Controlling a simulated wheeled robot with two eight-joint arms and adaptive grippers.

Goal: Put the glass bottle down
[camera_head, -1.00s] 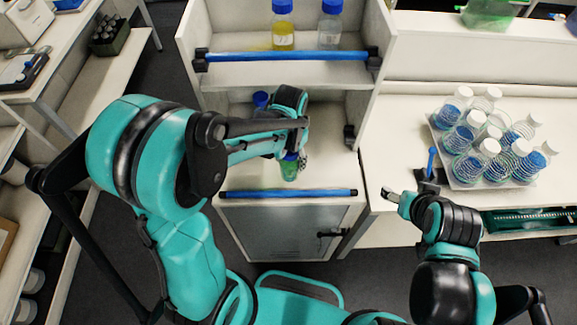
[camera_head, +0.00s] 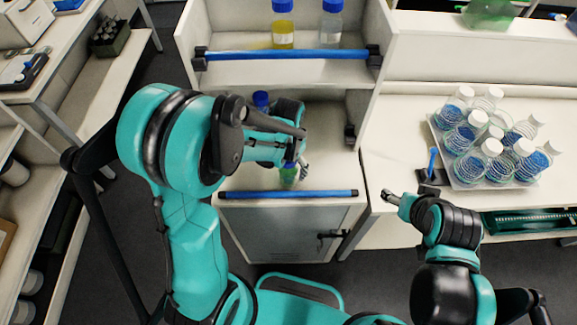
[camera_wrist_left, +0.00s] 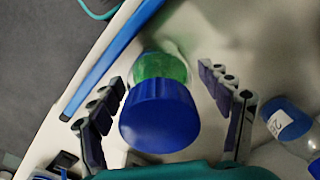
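The glass bottle (camera_head: 289,174), with green contents and a blue cap, is on the lower shelf of the white cabinet, just behind the front blue bar. In the left wrist view the bottle's blue cap (camera_wrist_left: 159,114) is large in the middle, with the green part beyond it. My left gripper (camera_head: 294,166) is around the bottle. In the left wrist view its fingers (camera_wrist_left: 167,112) are spread on both sides, with gaps to the cap. The bottle's base contact is partly hidden. My right gripper (camera_head: 388,195) is away to the right; its finger opening is unclear.
Another blue-capped bottle (camera_head: 261,100) stands deeper on the lower shelf. It seems to be the labelled bottle in the left wrist view (camera_wrist_left: 290,124). A blue bar (camera_head: 288,194) edges the shelf. A tray (camera_head: 462,184) of several white-capped bottles stands on the right bench.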

